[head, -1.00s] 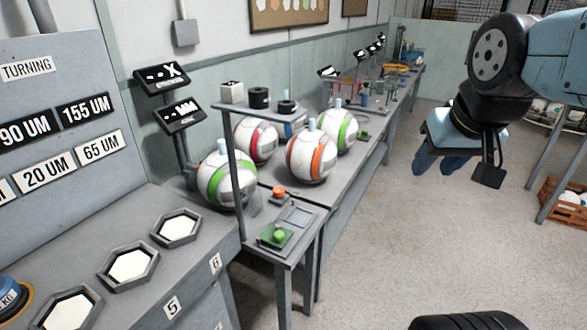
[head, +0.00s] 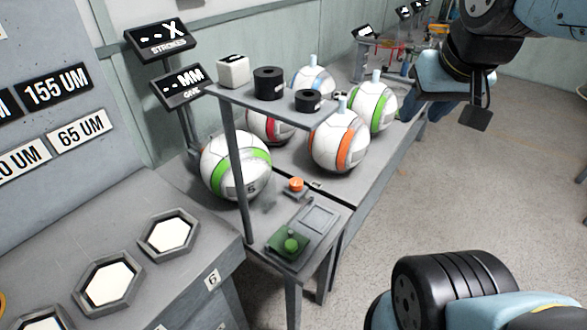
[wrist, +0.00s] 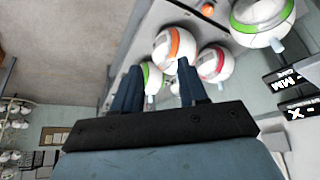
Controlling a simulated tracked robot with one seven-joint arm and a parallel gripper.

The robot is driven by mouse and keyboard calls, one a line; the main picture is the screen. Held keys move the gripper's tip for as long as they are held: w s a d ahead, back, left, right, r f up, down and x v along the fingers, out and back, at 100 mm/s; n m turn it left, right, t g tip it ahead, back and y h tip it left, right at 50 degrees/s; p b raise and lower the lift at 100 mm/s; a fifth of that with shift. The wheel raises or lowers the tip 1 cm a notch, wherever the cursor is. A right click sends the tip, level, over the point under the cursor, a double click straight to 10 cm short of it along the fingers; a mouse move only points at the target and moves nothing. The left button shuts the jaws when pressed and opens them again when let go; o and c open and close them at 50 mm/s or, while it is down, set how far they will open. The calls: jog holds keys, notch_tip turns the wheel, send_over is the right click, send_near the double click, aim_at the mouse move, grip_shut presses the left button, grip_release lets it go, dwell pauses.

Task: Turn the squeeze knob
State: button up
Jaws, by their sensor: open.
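A small round orange knob (head: 297,185) sits on a low grey stand at the back of the small side table (head: 318,263). A round green knob (head: 291,244) sits on a green plate at that table's front. No label shows which of them is the squeeze knob. My gripper (head: 424,108) hangs in the air at the upper right of the head view, right of the balls and well apart from both knobs.
White balls with green (head: 236,165), orange (head: 339,141) and other stripes stand on the bench behind the knobs. A raised shelf (head: 215,92) on a post carries a white cube and two black rings. Hexagonal trays (head: 169,235) lie at left. Open floor (head: 420,210) lies right.

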jog(key=o, duration=0.3)
jog(key=shift+w, duration=0.3)
jog(key=shift+o, duration=1.4)
jog(key=w+a+f+n+g, duration=0.1)
jog(key=w+a+f+n, duration=0.1)
jog(key=w, duration=0.6)
jog(key=shift+a+f+n+h, duration=0.4)
jog(key=shift+a+n, duration=0.25)
jog(key=shift+n, duration=0.45)
jog(key=n+g, duration=0.5)
jog(key=n, duration=0.8)
send_over(297, 181)
notch_tip(297, 181, down, 23)
jog(key=shift+y, duration=0.4)
notch_tip(297, 181, down, 14)
jog(key=shift+s+a+r, duration=0.1)
jog(key=shift+r, duration=0.05)
